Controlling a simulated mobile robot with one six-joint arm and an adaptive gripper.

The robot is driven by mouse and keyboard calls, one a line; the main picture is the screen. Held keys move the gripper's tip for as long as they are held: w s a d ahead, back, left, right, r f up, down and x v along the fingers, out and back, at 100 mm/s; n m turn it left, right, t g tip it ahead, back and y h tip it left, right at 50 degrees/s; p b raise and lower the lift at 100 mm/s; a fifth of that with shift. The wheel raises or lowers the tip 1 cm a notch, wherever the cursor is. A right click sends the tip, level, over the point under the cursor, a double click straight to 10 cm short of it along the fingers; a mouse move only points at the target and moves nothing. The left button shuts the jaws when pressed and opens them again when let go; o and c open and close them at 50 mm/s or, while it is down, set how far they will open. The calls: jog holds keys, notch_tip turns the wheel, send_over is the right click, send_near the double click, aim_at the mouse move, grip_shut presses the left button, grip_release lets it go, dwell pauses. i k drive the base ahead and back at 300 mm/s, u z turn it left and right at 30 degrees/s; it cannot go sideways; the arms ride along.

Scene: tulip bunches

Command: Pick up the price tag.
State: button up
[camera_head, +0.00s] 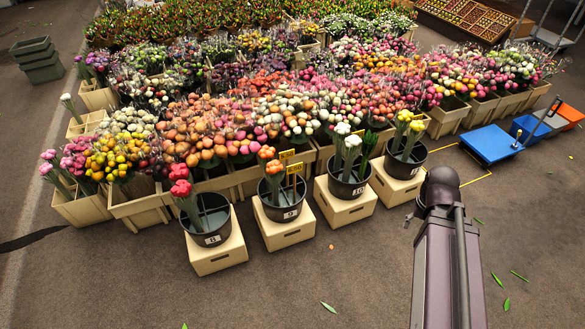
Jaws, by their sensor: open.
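Yellow cards that look like price tags stand among the front buckets. One yellow tag (287,154) stands behind the orange tulips in bucket 9, and another yellow tag (294,168) is just below it. A further yellow tag (358,133) shows behind bucket 10, and one more yellow tag (418,116) is by the yellow tulips at the right bucket. Their print is too small to read, and which one the task means cannot be told. My arm rises at the lower right, apart from the tags. My gripper cannot be made out.
Black buckets with tulips, including bucket 8 (209,222), bucket 9 (283,202) and bucket 10 (349,181), stand on wooden boxes. Dense crates of tulips fill the space behind. A blue platform (490,145) is at right. The front floor is clear except for scattered leaves.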

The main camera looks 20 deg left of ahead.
aim_at(286, 155)
jog(key=u, duration=0.1)
jog(key=i, duration=1.35)
jog(key=u, duration=0.7)
